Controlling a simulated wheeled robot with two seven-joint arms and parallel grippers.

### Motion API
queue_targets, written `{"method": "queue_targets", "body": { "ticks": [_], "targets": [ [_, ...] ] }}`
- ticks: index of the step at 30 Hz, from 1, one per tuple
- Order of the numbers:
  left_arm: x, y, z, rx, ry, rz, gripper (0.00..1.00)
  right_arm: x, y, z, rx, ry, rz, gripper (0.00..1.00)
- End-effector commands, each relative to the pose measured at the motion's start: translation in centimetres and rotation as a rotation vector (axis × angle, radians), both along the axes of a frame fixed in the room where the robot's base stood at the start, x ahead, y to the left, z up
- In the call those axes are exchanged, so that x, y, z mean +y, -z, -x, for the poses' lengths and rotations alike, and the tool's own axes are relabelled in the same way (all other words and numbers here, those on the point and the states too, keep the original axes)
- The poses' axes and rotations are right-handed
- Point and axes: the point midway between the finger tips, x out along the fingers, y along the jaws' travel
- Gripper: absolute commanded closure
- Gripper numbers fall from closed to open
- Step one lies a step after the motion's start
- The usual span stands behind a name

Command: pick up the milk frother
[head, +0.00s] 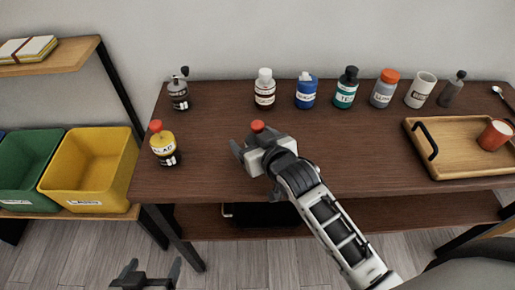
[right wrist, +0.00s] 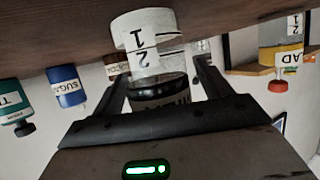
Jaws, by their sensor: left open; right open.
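I cannot tell for sure which thing is the milk frother. A slim white-ended thing (head: 498,91) lies at the far right of the table, partly out of view. A slim grey item with a dark knob (head: 452,89) stands at the back right. My right gripper (head: 255,145) is open over the middle of the table. In the right wrist view, a labelled container with a white end (right wrist: 145,38) shows between its fingers (right wrist: 160,85). Its red top (head: 257,126) shows in the head view; the rest is hidden. My left gripper (head: 152,269) is open and empty, in front of the table.
A yellow red-capped bottle (head: 163,148) and a grinder (head: 179,95) stand at left. A wooden tray (head: 450,160) lies at right.

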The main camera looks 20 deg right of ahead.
Motion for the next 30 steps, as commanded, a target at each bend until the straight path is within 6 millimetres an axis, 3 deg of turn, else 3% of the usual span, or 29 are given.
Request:
{"method": "queue_targets", "body": {
  "ticks": [1, 6, 15, 20, 24, 30],
  "targets": [
    [0.0, 0.0, 0.0, 0.0, 0.0, 0.0, 0.2, 0.0, 0.0, 0.0, 0.0, 0.0, 0.0, 0.31],
    [0.0, 0.0, -0.1, -0.001, 0.0, 0.0, 0.2, 0.0, 0.0, 0.0, 0.0, 0.0, 0.0, 0.74],
    [0.0, 0.0, -0.1, -0.002, 0.0, -0.001, 0.2, 0.0, -0.2, 0.0, -0.002, 0.0, 0.0, 0.74],
    [0.0, -0.1, -0.1, -0.002, 0.0, -0.001, 0.2, 0.0, -1.3, 0.0, -0.005, 0.0, -0.001, 0.74],
    [0.0, -0.2, -0.1, -0.002, 0.0, -0.001, 0.2, -0.1, -3.8, 0.1, -0.008, 0.0, 0.0, 0.74],
    [0.1, -0.7, -0.1, -0.002, 0.0, -0.002, 0.2, -2.1, -8.6, 3.9, -0.006, 0.001, 0.003, 0.74]
  ]
}}
